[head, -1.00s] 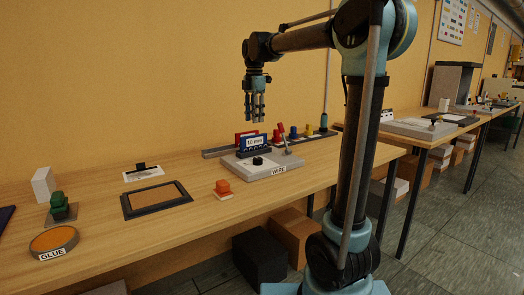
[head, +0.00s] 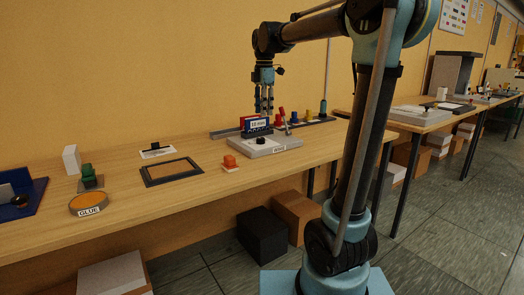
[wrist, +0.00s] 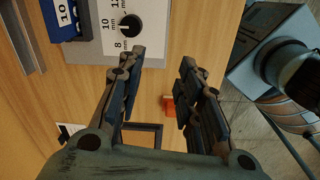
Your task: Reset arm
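My arm reaches up and to the left over the workbench (head: 200,205). My gripper (head: 264,108) hangs pointing down above the bench, near the grey device with a black knob (head: 262,141) and the blue "10 mm" block (head: 259,125). In the wrist view my gripper (wrist: 160,65) has its two fingers spread apart, with nothing between them. The wrist view also shows the black knob (wrist: 130,24) with its mm scale and part of the blue block (wrist: 62,18).
On the bench are an orange-red stamp (head: 230,162), a dark-framed pad (head: 172,172), a green stamp (head: 89,177), a round GLUE pad (head: 88,203) and a blue tray (head: 30,208). Boxes (head: 262,234) stand under the bench. Floor at right is open.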

